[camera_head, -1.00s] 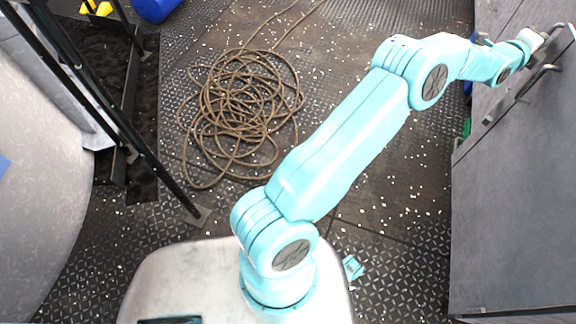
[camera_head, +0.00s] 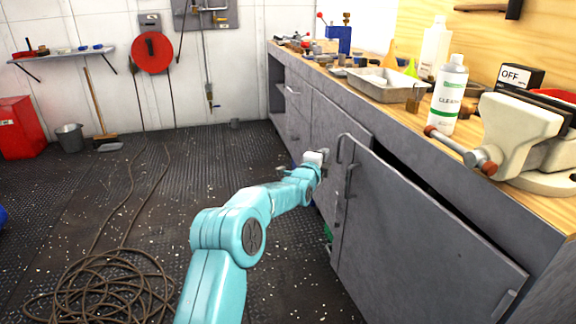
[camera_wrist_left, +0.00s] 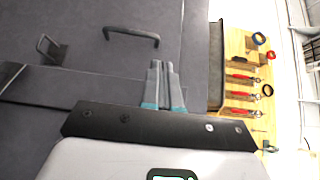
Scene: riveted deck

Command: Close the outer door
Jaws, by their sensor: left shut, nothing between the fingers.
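The outer door (camera_head: 420,230) is a grey cabinet door at the right of the head view. It stands ajar, with a dark gap along its top edge. A bar handle (camera_head: 343,150) is near its left edge. My left gripper (camera_head: 322,155) is shut and empty, at the door's left edge close to this handle. In the left wrist view the shut fingers (camera_wrist_left: 163,84) lie in front of grey cabinet surfaces, near a dark handle (camera_wrist_left: 132,37). Contact with the door cannot be told. My right gripper is not in view.
A rope coil (camera_head: 100,290) lies on the floor at left. The deck between is largely clear.

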